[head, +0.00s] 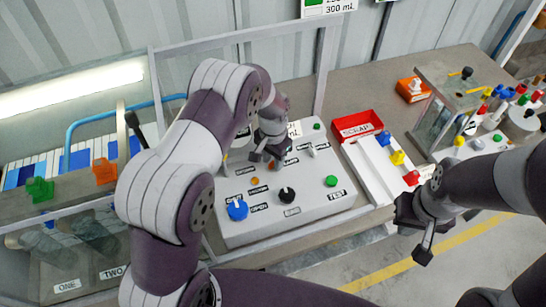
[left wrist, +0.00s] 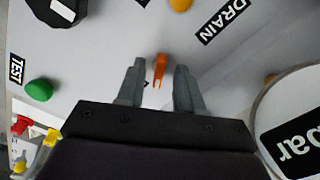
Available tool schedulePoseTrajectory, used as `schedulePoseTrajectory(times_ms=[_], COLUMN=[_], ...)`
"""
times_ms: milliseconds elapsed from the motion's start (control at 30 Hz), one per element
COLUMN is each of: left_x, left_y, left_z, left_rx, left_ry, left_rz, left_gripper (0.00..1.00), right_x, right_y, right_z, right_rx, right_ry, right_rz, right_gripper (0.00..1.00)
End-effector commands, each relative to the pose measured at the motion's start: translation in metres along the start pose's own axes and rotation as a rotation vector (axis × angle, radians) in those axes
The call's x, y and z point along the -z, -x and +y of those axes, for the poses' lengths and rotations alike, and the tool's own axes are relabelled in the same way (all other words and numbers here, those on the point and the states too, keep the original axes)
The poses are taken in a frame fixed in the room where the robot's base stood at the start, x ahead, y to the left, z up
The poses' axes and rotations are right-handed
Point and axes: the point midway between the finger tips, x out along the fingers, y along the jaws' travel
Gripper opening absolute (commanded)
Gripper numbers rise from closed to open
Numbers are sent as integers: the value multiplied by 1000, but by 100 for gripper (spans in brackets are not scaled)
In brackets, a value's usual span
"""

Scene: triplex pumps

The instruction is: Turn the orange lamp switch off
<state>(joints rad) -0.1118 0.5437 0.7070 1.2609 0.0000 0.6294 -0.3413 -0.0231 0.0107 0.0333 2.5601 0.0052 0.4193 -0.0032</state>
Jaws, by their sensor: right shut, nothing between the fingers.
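The orange switch (left wrist: 159,68) is a small upright lever on the grey panel, clear in the left wrist view. My left gripper (left wrist: 159,88) is open, with one finger on each side of the lever. Gaps show between the lever and both fingers. In the head view my left gripper (head: 268,155) is low over the middle of the panel (head: 325,203), and it mostly hides the switch there. My right gripper (head: 424,222) is shut and empty, right of the panel and away from it.
Around the switch are a black knob (head: 287,195), a blue knob (head: 237,209), a green button by TEST (head: 331,181) and a round gauge (left wrist: 290,120). A red SCRAP tray (head: 346,122) and coloured pieces lie to the right. A frame post stands behind the panel.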

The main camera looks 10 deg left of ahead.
Motion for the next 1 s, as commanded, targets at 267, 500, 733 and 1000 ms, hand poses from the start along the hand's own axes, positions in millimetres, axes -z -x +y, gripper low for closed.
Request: schedulePoseTrajectory(times_ms=[267,500,733,1000], left_x=[0,0,0,1], left_y=[1,1,1,1], left_z=[0,0,0,0], left_rx=[0,0,0,0], left_ry=[0,25,144,385], left_rz=[0,0,0,1], left_gripper=[0,0,0,0], right_x=[0,0,0,-1], right_y=[0,-1,-4,-8], right_z=[0,0,0,0], right_rx=[0,0,0,0], right_ry=[0,0,0,0], right_rz=[0,0,0,0], right_gripper=[0,0,0,0])
